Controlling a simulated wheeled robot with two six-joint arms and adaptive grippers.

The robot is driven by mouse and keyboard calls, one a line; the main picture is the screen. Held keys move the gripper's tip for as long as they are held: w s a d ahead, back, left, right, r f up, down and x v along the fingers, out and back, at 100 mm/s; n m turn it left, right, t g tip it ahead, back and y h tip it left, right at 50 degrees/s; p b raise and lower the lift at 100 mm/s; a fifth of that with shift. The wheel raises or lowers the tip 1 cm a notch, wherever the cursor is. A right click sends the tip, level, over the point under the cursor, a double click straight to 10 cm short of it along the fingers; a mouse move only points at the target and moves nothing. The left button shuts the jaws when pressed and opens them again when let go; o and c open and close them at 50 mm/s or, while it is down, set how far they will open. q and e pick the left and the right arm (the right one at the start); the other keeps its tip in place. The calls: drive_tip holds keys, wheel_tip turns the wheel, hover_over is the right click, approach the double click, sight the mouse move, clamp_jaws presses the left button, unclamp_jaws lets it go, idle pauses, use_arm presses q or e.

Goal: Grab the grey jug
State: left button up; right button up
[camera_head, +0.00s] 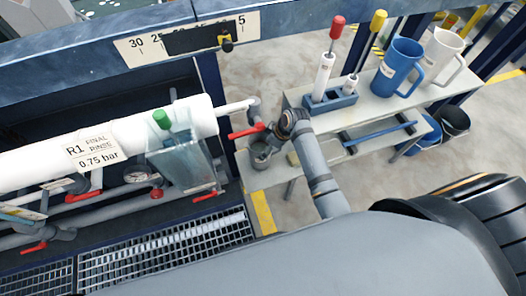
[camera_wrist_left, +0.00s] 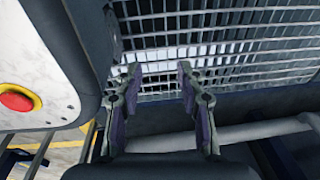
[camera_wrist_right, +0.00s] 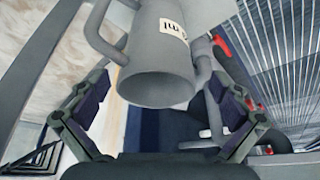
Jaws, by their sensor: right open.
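The grey jug (camera_wrist_right: 155,55) fills the upper middle of the right wrist view, with its open mouth toward me, a handle on the left and a white label on its side. In the head view a small grey vessel (camera_head: 260,153), apparently this jug, sits at the bench's left end, partly covered by my arm. My right gripper (camera_head: 283,128) is above and beside it. In the right wrist view its open fingers (camera_wrist_right: 157,90) lie either side of the jug, with gaps visible. My left gripper (camera_wrist_left: 160,82) is open and empty over a metal grating.
A blue jug (camera_head: 397,68) and a white jug (camera_head: 442,54) stand on the bench (camera_head: 380,110). A blue holder (camera_head: 331,102) carries red- and yellow-topped tools. White pipe (camera_head: 40,158) with red-handled valves and a clear container (camera_head: 188,160) are left. Buckets (camera_head: 455,121) stand right.

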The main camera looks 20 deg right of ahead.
sight(260, 147)
drive_tip(key=b+x, duration=0.1)
drive_tip(key=x, duration=0.2)
drive_tip(key=w+x, duration=0.1)
drive_tip(key=x, duration=0.2)
drive_tip(key=shift+a+r+b, duration=0.15)
drive_tip(key=shift+r+b, duration=0.05)
drive_tip(key=shift+b, duration=0.15)
use_arm(q)
drive_tip(key=w, duration=0.3)
drive_tip(key=shift+w, duration=0.25)
use_arm(e)
drive_tip(key=shift+r, duration=0.1)
drive_tip(key=c, duration=1.6)
